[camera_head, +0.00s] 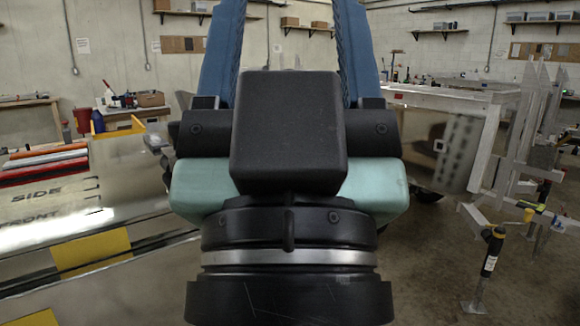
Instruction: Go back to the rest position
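My gripper (291,40) fills the middle of the head view. It has a black and teal body and two long blue fingers that run up past the top edge. The fingertips are out of frame. A black wrist with a silver ring sits below, and the gripper body hides what lies behind it.
At left, a metal surface (40,215) bears "SIDE" and "FRONT" lettering, yellow patches and coloured bars (45,162). At right stand a pale metal frame (490,140) and a black stand (491,255). Concrete floor (420,270) shows clear between. Shelves line the back wall.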

